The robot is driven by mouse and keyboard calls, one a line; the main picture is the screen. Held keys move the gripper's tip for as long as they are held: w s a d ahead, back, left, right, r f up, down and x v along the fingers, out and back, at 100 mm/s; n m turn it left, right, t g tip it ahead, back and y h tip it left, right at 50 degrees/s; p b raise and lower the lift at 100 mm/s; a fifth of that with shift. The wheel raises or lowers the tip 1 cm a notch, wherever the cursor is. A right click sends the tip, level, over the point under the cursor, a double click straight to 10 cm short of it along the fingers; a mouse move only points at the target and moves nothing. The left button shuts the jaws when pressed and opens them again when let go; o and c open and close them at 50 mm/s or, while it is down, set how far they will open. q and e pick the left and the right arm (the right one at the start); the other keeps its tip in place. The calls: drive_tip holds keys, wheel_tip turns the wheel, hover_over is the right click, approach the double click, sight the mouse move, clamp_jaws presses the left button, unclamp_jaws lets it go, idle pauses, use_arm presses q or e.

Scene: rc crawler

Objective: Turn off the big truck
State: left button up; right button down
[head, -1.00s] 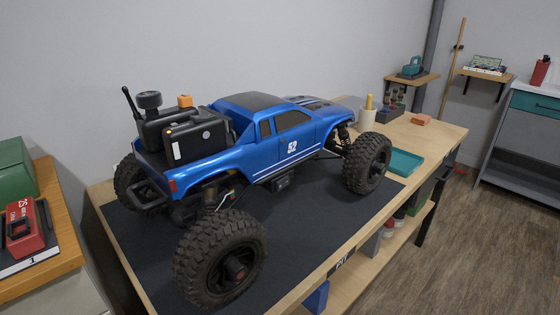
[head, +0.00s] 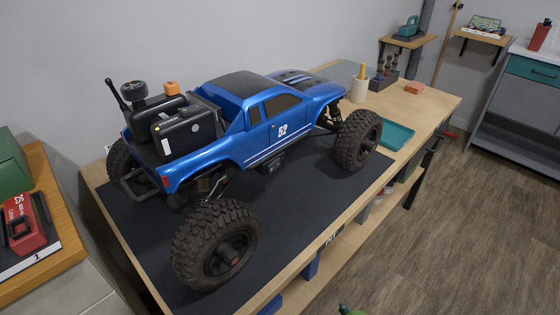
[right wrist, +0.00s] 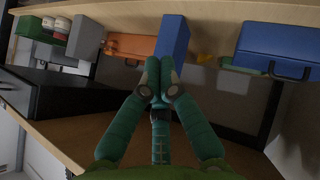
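The big blue truck (head: 250,135) stands on a black mat (head: 150,235) on the wooden workbench. Its side with the number 52 faces me. A small black box (head: 270,163) sits low on that side under the door; I cannot make out a switch on it. The rear bed carries black canisters (head: 186,130) and an antenna. Only a green bit of my right gripper (head: 349,310) shows at the bottom edge of the head view, apart from the truck. In the right wrist view, the green fingers (right wrist: 159,72) meet at the tips with nothing between them. My left gripper is not in view.
A teal tray (head: 394,136), a pencil cup (head: 359,88) and an orange block (head: 414,88) lie toward the bench's far end. In the right wrist view, a blue case (right wrist: 278,47) and other boxes stand on a shelf. Open floor lies right of the bench.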

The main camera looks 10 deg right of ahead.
drive_tip(key=w+d+r+n+t+p, duration=0.1)
drive_tip(key=w+r+n+t+p, duration=0.25)
drive_tip(key=r, duration=1.05)
drive_tip(key=w+d+r+n+t+p, duration=0.1)
drive_tip(key=w+r+n+t+p, duration=0.2)
drive_tip(key=r, duration=1.1)
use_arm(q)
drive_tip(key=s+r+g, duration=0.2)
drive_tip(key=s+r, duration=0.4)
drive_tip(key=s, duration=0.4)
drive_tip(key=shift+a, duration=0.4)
use_arm(e)
drive_tip(key=a+r+n+g+y, duration=0.1)
drive_tip(key=a+r+n+y, duration=0.3)
drive_tip(key=n, duration=1)
drive_tip(key=a+r+n+g+y, duration=0.1)
drive_tip(key=a+r+n+y, duration=0.3)
drive_tip(key=n, duration=1)
wheel_tip(320, 180, up, 3)
drive_tip(key=y, duration=0.4)
drive_tip(key=shift+f, duration=0.15)
use_arm(q)
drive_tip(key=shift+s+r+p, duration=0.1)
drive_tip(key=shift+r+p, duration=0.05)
drive_tip(key=shift+p, duration=0.15)
use_arm(e)
drive_tip(key=shift+w+g, duration=0.15)
drive_tip(key=shift+g, duration=0.1)
